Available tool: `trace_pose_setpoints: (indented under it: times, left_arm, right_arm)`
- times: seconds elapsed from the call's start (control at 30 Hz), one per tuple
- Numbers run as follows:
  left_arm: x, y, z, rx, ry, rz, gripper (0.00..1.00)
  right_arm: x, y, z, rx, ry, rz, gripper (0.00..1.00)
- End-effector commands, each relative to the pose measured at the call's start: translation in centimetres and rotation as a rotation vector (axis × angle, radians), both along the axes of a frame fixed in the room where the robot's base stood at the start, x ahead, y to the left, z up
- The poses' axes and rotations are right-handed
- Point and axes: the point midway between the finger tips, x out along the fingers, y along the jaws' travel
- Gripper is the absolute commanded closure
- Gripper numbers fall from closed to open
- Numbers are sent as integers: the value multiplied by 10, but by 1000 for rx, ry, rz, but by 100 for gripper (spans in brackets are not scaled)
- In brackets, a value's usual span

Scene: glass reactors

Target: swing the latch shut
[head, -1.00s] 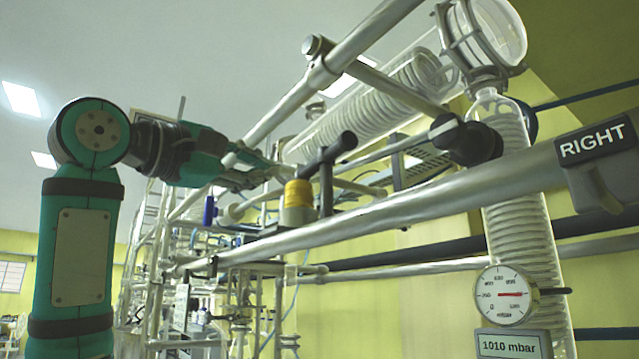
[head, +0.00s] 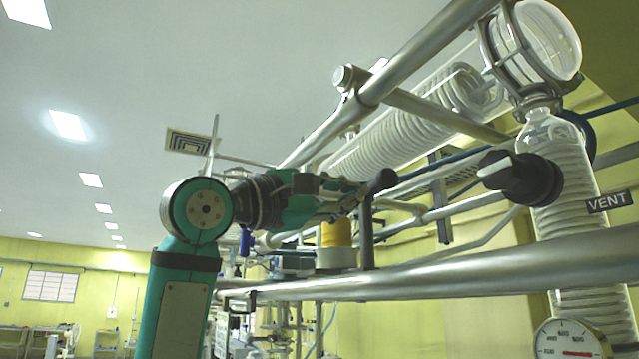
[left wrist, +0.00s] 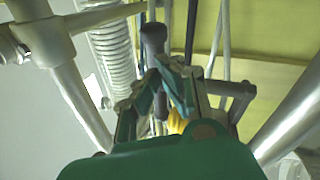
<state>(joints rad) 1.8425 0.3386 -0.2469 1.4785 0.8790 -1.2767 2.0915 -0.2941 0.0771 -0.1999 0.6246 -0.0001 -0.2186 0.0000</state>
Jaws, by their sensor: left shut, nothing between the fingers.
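What looks like the latch is a dark bar with a rounded end (head: 382,180) on an upright dark post (head: 366,235), above the long metal rail in the head view. My left gripper (head: 350,190) comes in from the left, with its fingertips right beside the bar. In the left wrist view, the dark bar (left wrist: 153,40) runs past the closed-together fingertips (left wrist: 168,70), and its lower part is partly hidden behind them. The gripper is shut and empty. I cannot tell whether it touches the bar. My right gripper is not in view.
A thick metal rail (head: 450,275) crosses in front, below the latch. Another tube (head: 400,65) slants above, near a glass coil (head: 400,125). A black valve (head: 520,180) with a VENT label (head: 610,202) is at right. A yellow-banded part (head: 336,235) sits under the gripper.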

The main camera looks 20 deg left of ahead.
Motion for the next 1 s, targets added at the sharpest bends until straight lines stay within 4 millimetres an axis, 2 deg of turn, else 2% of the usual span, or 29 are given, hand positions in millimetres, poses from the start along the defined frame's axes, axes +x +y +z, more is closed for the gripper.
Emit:
trace_pose_setpoints:
  times: [0.1, 0.47, 0.8, 1.0]
  left_arm:
    - [1, -7, 4, 1, 0, -1, 100]
    - [1, -9, 3, 0, 0, 0, 100]
    - [4, -27, 3, 1, -1, 135, 100]
    - [4, -28, 7, 1, -1, 159, 100]
  right_arm:
    - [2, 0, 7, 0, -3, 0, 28]
    - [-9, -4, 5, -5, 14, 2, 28]
    - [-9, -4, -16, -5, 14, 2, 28]
    - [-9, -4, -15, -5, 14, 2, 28]
